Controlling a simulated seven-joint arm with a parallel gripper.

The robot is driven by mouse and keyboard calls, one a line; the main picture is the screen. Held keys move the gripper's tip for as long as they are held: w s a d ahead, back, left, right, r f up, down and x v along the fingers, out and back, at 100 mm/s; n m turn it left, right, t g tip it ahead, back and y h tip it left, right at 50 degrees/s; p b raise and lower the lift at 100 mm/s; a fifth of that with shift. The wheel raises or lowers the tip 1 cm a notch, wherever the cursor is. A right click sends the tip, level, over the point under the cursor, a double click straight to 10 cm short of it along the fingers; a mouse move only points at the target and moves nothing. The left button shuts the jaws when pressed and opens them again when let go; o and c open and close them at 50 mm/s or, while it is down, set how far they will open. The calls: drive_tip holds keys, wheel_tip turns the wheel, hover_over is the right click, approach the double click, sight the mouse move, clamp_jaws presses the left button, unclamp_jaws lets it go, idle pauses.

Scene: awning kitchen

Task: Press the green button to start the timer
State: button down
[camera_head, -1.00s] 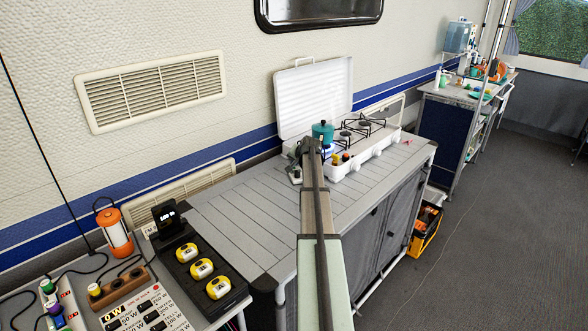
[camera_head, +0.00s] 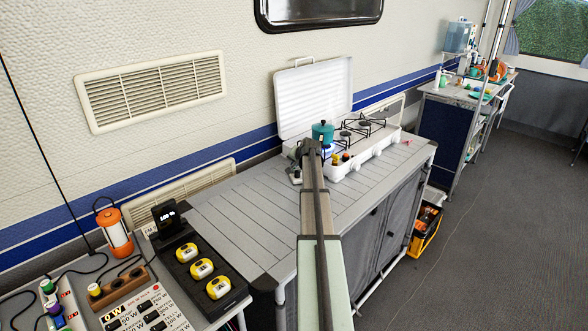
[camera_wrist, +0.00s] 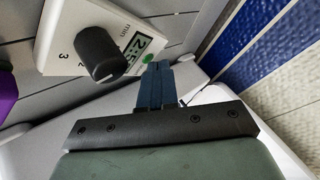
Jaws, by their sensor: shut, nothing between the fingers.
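The timer is a white box (camera_wrist: 110,15) with a large black knob (camera_wrist: 101,53) and a grey display (camera_wrist: 143,42) that starts with "2:5". Its green button (camera_wrist: 148,58) shows just below the display in the wrist view, right at my fingertips. My gripper (camera_wrist: 156,65) has its blue fingers shut together with nothing between them. The fingertips partly cover the area by the button; I cannot tell whether they touch it. In the head view, my gripper (camera_head: 310,147) is at the left end of the white stove (camera_head: 362,168), and the timer is mostly hidden.
A teal pot (camera_head: 323,131) stands on the stove close behind my gripper. The stove's raised lid (camera_head: 314,97) is against the wall. The slatted counter (camera_head: 245,215) is clear in front. A side table at the lower left holds an orange lantern (camera_head: 118,235) and yellow-topped devices (camera_head: 202,268).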

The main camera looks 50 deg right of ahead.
drive_tip(key=shift+r, duration=0.75)
idle(0.3)
drive_tip(key=shift+r, duration=2.5)
